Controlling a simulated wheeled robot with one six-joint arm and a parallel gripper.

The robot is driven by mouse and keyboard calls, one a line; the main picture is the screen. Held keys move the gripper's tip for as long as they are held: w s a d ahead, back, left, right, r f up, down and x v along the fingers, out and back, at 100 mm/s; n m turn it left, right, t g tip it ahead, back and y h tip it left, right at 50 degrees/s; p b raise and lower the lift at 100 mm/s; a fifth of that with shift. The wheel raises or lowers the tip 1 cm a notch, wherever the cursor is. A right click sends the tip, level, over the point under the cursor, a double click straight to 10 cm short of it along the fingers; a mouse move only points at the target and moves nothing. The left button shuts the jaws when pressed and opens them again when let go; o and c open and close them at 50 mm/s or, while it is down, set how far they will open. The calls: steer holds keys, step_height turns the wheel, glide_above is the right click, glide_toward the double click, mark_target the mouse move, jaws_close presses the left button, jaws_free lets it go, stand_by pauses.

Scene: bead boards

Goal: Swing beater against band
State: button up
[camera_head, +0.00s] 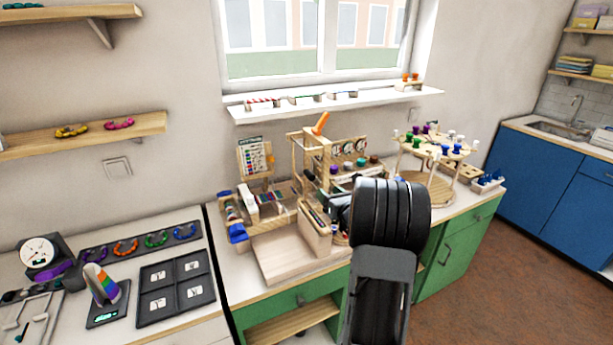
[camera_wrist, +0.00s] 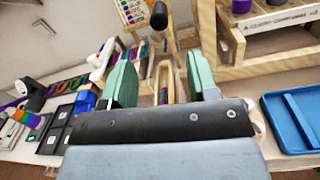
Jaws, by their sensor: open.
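My gripper (camera_wrist: 159,78) is open in the wrist view, with its two green fingers wide apart. Between and beyond them stands a pale wooden loop (camera_wrist: 154,82) with coloured bits inside; I cannot tell whether it is the band. Above it a dark rod with a rounded black end (camera_wrist: 158,17) points toward the camera; it may be the beater, but I cannot be sure. Nothing visible is held. An orange piece (camera_head: 321,123) sits tilted on top of a wooden frame (camera_head: 296,150).
A wooden post stands close right of my gripper in the wrist view, with a blue tray (camera_wrist: 292,118) at the right. In the head view, a bead stand (camera_head: 425,188) is right of my arm, and a black compartment tray (camera_head: 176,286) lies on the left counter.

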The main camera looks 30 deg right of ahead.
mark_target(313, 178)
steer(key=w+p, duration=0.1)
steer(key=w, duration=0.3)
steer(key=w+p, duration=0.1)
steer(key=w, duration=0.4)
steer(key=w+d+p, duration=0.1)
steer(key=w, duration=0.3)
steer(key=shift+w+d, duration=0.1)
steer(key=shift+w, duration=0.1)
jaws_close()
